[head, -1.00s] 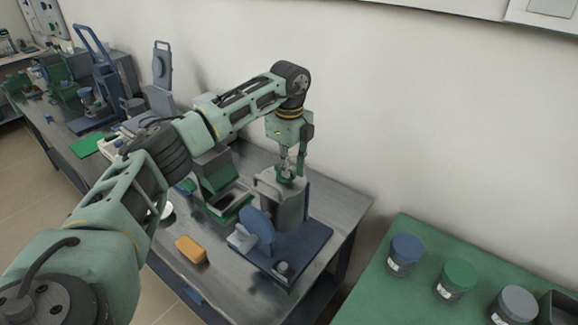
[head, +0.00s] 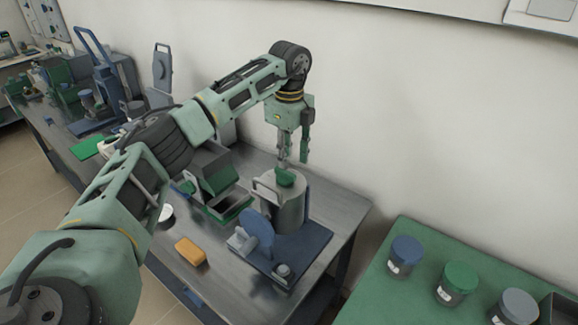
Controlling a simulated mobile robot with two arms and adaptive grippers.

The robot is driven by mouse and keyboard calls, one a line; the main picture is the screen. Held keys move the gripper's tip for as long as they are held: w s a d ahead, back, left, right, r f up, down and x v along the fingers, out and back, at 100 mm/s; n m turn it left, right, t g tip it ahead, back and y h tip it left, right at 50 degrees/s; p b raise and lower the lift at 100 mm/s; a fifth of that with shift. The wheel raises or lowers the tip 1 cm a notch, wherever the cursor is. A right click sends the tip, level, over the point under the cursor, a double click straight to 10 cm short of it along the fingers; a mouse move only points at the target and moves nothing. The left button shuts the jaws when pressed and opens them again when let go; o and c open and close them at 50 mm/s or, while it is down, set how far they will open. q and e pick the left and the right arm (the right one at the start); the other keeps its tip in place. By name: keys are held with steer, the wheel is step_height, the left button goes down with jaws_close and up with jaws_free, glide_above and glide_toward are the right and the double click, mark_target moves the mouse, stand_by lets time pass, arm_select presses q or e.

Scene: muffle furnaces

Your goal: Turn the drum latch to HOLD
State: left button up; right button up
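A grey metal drum (head: 287,206) stands on a dark blue base (head: 300,250) at the right end of the metal bench. A blue disc (head: 258,232) faces its front left side, and a small green piece (head: 287,178) sits on its top. Which part is the latch, and any HOLD marking, is too small to tell. My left gripper (head: 294,157) points down just above the green piece. Its two fingers are apart with nothing visible between them. My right gripper is not in view.
An orange block (head: 190,251) lies on the bench (head: 225,290) left of the drum. A green and grey box device (head: 215,175) stands behind it. Jars with blue (head: 406,249), green (head: 461,275) and grey (head: 519,303) lids stand on a green table at right.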

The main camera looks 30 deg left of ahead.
mark_target(289, 173)
arm_select(q)
step_height(289, 173, up, 7)
stand_by(0.3)
steer(key=shift+s, duration=0.1)
stand_by(0.6)
